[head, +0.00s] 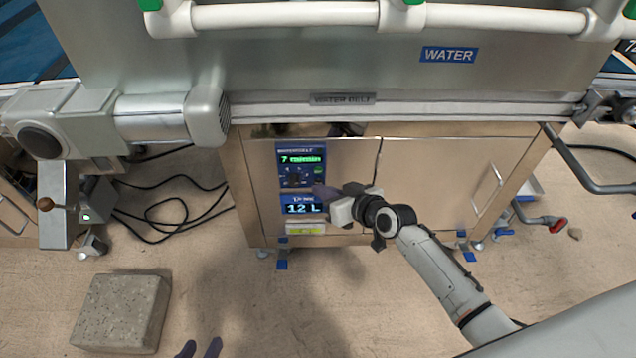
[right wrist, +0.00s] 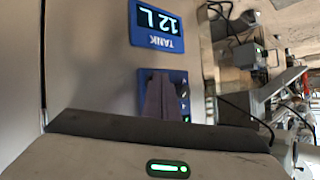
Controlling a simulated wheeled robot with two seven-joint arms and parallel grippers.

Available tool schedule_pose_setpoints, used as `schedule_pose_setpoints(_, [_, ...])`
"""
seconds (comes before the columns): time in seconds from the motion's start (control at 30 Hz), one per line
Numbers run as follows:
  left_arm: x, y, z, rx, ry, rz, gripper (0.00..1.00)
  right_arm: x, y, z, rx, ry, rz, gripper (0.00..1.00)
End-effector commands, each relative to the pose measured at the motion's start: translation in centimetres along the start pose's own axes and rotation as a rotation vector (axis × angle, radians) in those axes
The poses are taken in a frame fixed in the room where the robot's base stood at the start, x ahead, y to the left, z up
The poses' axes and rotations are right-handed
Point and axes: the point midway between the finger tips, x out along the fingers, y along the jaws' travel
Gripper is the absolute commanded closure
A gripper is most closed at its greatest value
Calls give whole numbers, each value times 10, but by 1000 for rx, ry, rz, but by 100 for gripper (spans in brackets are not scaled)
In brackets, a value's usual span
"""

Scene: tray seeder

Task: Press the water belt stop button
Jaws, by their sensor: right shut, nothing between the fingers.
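The blue control panel (head: 283,160) with a green "7" readout is on the front of the steel cabinet under the WATER BELT label (head: 342,99). Small buttons sit below its readout, one green (head: 318,170). I cannot tell which is stop. My right gripper (head: 322,191) is shut and empty at the panel's lower right; contact is unclear. In the right wrist view, its fingers (right wrist: 160,97) cover much of the panel (right wrist: 180,77), hiding most buttons.
The tank display (head: 304,206) reading 12 L is just below the panel; it also shows in the right wrist view (right wrist: 158,24). The steel cabinet (head: 430,180) has a door handle at right. Cables (head: 165,210) and a stone block (head: 121,312) lie on the floor at left.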

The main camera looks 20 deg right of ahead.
Motion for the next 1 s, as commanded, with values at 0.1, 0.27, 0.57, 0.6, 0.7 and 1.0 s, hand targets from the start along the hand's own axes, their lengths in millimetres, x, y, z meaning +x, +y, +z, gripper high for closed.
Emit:
schedule_pose_setpoints(0.1, [-3,1,-3,0,0,0,69,-3,-2,0,-1,1,0,100])
schedule_pose_setpoints(0.27, [-6,2,-7,0,-1,0,69,-8,-5,4,-1,0,0,100])
schedule_pose_setpoints(0.57, [-6,2,-6,0,-2,0,69,-8,-6,5,-1,0,0,100])
schedule_pose_setpoints(0.6, [-7,2,-7,0,-3,0,69,-10,-7,6,0,-1,0,100])
schedule_pose_setpoints(0.7, [-12,3,-12,0,-5,0,69,-17,-12,9,0,-1,0,100])
schedule_pose_setpoints(1.0, [-24,6,-24,-1,-9,0,69,-38,-27,25,0,-2,0,100])
